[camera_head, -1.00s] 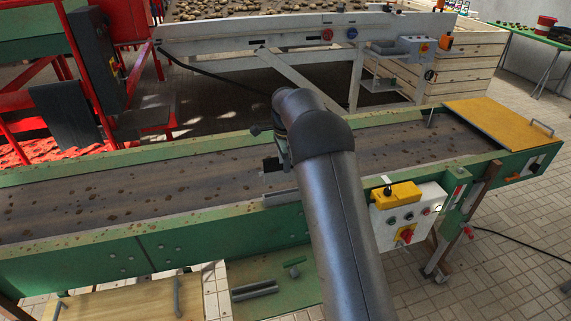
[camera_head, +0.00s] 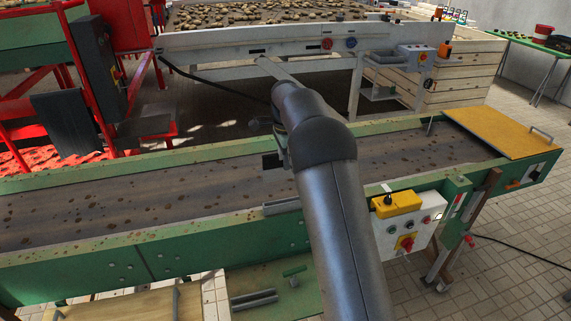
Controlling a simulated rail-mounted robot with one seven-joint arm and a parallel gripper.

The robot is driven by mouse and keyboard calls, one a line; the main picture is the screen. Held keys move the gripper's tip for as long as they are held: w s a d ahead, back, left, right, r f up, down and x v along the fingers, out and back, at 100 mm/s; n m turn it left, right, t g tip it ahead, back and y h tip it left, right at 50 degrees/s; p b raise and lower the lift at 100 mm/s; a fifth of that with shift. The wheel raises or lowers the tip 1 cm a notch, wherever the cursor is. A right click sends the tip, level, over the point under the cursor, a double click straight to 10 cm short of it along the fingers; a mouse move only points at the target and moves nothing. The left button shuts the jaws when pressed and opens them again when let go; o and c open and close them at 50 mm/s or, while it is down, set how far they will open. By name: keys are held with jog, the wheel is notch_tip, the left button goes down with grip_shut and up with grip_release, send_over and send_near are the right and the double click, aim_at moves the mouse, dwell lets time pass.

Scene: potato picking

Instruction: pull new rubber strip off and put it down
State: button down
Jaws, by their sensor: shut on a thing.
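My gripper (camera_head: 280,148) is mostly hidden behind my own arm, over the far half of the green conveyor's belt. A small dark piece (camera_head: 271,161) shows at its left side, and I take this to be the rubber strip it is shut on; its full shape is hidden. A grey bar (camera_head: 282,207) lies along the near edge of the conveyor (camera_head: 80,251), below the gripper in the picture. Two grey strip-like pieces (camera_head: 254,299) lie on the green shelf in front of the conveyor.
A green-handled tool (camera_head: 293,271) lies on the shelf. A control box (camera_head: 407,222) with a yellow top hangs on the conveyor's near side. A yellow plate (camera_head: 500,131) covers the right end. Dark bits of soil dot the belt. A red frame (camera_head: 60,154) stands behind at left.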

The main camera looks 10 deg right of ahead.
jog(key=shift+r, duration=0.45)
jog(key=shift+r, duration=0.1)
jog(key=shift+r, duration=1.4)
